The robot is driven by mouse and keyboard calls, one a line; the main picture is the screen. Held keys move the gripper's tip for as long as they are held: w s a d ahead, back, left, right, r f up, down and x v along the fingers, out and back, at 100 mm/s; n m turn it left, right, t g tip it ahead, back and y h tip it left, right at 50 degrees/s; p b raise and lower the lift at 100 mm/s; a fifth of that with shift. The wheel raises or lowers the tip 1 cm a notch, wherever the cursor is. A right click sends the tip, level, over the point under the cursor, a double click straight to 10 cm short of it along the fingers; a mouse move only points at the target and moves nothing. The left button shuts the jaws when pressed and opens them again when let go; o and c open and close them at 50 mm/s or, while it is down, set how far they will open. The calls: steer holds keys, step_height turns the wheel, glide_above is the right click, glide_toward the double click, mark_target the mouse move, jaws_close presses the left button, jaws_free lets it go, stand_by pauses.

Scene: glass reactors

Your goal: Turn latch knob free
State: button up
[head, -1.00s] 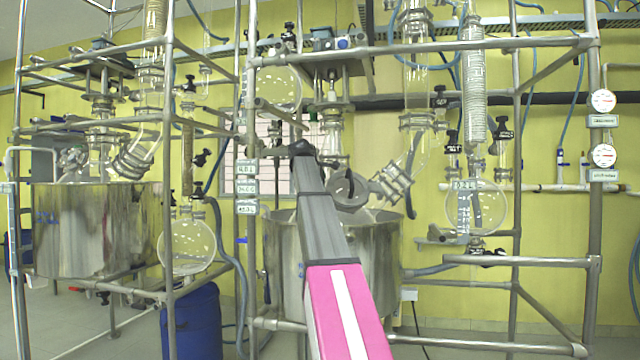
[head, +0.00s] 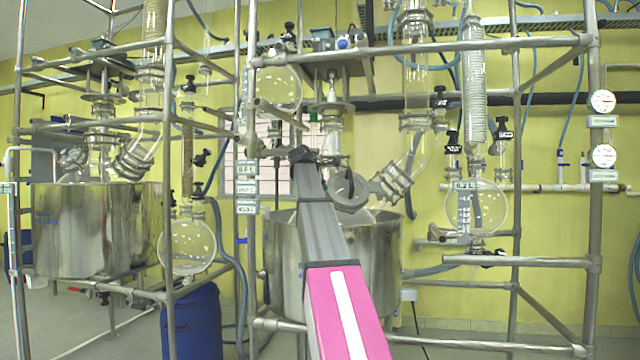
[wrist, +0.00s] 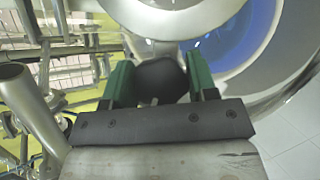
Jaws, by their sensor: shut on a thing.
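A black, rounded latch knob (wrist: 160,84) sits between the two green fingers of my gripper (wrist: 157,77) in the wrist view. The gripper is shut on it, one finger on each side. The knob is beside the round metal rim of a vessel (wrist: 268,48). In the head view my grey and pink arm reaches up to the middle reactor, and its far end hides the gripper and the knob. The steel reactor pot (head: 378,262) stands behind the arm.
A metal frame tube (wrist: 30,105) stands close on the left of my gripper. Steel frame bars (head: 485,345) surround the reactor. A second steel pot (head: 95,235) and a blue drum (head: 195,320) stand to the left. A round glass flask (head: 475,205) hangs to the right.

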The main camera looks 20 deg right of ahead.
steer(key=o, duration=0.9)
steer(key=shift+s, duration=0.1)
steer(key=v, duration=1)
steer(key=shift+s+a+r, duration=0.15)
steer(key=shift+a, duration=0.15)
